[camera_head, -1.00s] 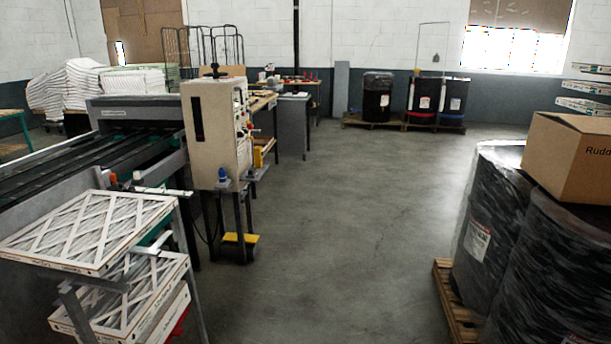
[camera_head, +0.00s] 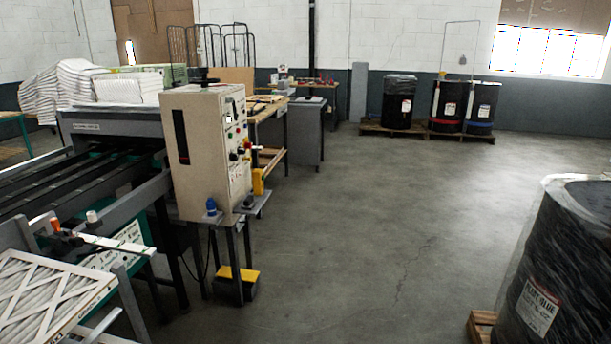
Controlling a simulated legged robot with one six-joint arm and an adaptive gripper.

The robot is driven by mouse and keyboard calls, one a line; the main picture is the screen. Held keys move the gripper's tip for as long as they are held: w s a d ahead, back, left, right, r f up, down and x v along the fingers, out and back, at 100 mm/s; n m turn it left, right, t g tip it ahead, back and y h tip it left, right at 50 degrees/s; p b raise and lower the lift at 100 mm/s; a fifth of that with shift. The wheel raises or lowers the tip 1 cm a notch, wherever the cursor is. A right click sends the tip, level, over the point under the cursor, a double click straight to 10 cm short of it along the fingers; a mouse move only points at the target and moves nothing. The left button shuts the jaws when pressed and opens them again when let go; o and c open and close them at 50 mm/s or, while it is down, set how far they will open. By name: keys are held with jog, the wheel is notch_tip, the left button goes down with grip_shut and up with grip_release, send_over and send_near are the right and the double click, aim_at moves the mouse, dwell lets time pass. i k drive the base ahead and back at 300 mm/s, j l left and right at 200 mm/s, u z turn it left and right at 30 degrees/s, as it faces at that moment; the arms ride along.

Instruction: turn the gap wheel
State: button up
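A beige control cabinet (camera_head: 195,140) stands on a metal stand left of the middle, beside the conveyor machine. A black wheel-like part (camera_head: 204,80) sits on top of the cabinet and looks like the gap wheel, though it is small and I cannot be sure. Its spokes or markings are too small to tell. Knobs and buttons (camera_head: 240,150) show on the cabinet's right face. My gripper is not in view.
The conveyor machine (camera_head: 110,122) fills the left side. A wrapped drum (camera_head: 570,250) stands on a pallet at the right. A yellow pedal (camera_head: 240,275) is below the cabinet. The middle floor (camera_head: 370,220) is clear.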

aim_at(204, 77)
jog(key=i+u, duration=0.15)
jog(key=i, duration=0.6)
jog(key=i+l+u, duration=0.2)
jog(key=i, duration=0.55)
jog(key=j, duration=0.1)
